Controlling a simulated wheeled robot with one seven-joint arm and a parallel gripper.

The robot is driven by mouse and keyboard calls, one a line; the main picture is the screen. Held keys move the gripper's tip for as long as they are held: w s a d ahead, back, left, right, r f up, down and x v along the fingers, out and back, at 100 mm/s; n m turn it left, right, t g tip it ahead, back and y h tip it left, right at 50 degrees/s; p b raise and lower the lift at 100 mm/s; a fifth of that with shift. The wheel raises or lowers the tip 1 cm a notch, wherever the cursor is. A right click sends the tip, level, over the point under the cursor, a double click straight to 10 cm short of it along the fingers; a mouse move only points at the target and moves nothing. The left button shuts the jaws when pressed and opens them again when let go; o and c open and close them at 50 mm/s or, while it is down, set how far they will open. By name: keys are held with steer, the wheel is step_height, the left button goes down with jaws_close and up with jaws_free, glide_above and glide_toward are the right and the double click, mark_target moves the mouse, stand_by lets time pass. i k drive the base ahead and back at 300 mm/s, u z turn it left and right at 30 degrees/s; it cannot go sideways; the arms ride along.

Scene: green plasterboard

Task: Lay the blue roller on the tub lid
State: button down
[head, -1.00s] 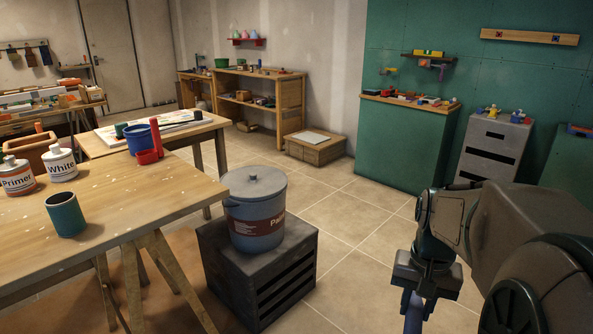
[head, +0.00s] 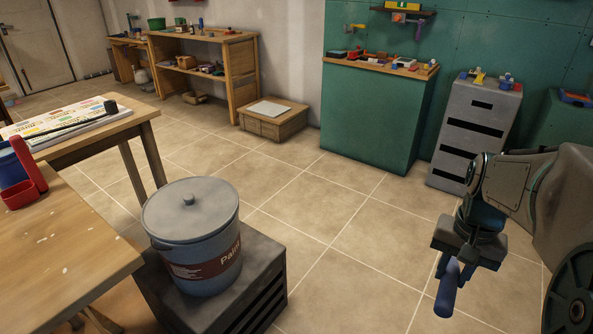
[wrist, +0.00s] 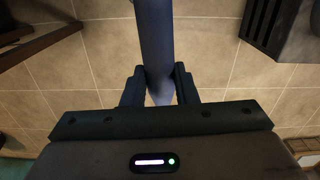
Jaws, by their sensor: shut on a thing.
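The blue roller (head: 448,288) is in my gripper (head: 455,262), held in the air over the tiled floor at the right of the head view. In the wrist view the roller (wrist: 156,45) runs up the picture between the two fingers of my gripper (wrist: 160,88), which are shut on it.
The tub stands on a dark slatted crate (head: 270,290). A wooden table (head: 80,250) with a red holder (head: 28,178) is at the left. A green cabinet (head: 375,120) and a grey drawer unit (head: 475,135) stand behind. The tiled floor (head: 340,230) between tub and gripper is clear.

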mark_target(215, 198)
steer(key=u, duration=0.5)
steer(key=i, duration=0.85)
steer(key=u, duration=1.05)
steer(key=i, duration=0.3)
steer(key=u, duration=0.25)
